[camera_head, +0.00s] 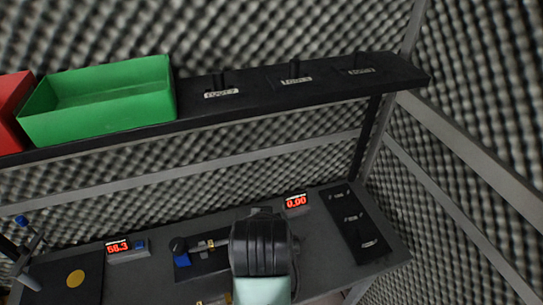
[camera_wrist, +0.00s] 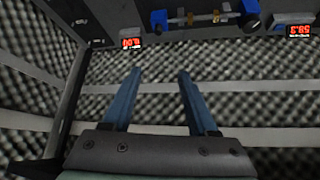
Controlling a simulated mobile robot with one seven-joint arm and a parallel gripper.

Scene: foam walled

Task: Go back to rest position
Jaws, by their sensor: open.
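My gripper shows in the wrist view (camera_wrist: 158,78) with its two blue fingers spread apart and nothing between them. In the head view my dark wrist and pale green arm link rise from the bottom centre over the workbench (camera_head: 215,288), and the fingers are hidden there. In the wrist view the fingers point toward a fixture with a brass-coloured rod and blue parts (camera_wrist: 205,18). The fingers look apart from it. The same fixture (camera_head: 205,245) stands on the bench left of my wrist in the head view, partly covered by it.
A shelf (camera_head: 300,85) above the bench holds a green bin (camera_head: 100,105), a red bin (camera_head: 12,100) and labelled black pegs. Red-digit displays (camera_head: 296,202) (camera_head: 118,247) stand on the bench. A black panel (camera_head: 352,222) lies at right. Metal rails and foam walls enclose the area.

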